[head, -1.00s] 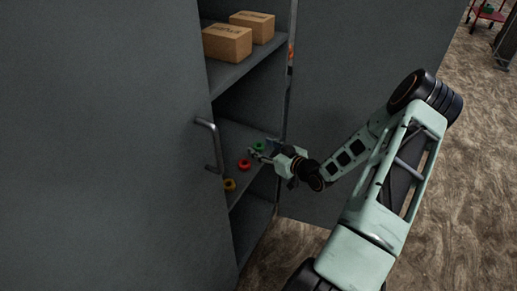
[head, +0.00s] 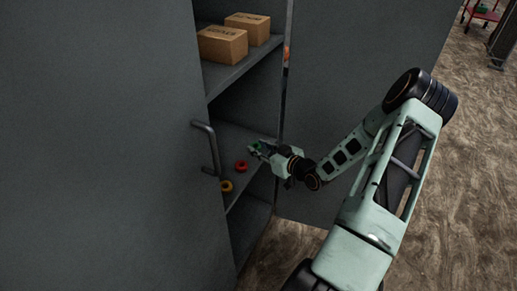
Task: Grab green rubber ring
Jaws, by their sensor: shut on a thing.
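My gripper (head: 256,149) reaches into the cabinet over the middle shelf and is shut on the green rubber ring (head: 259,145). The ring is mostly hidden by the fingers, with only a little green showing between them. A red ring (head: 241,166) lies on the same shelf just below and left of the gripper, apart from it. A yellow ring (head: 227,186) lies further down and left, close to the shelf's front edge.
The grey cabinet door (head: 100,150) with its handle (head: 208,148) stands at the left. Two cardboard boxes (head: 222,45) sit on the upper shelf (head: 240,72). The cabinet's other door (head: 360,60) is to the right, behind my arm. A red cart (head: 484,14) stands far off at the top right.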

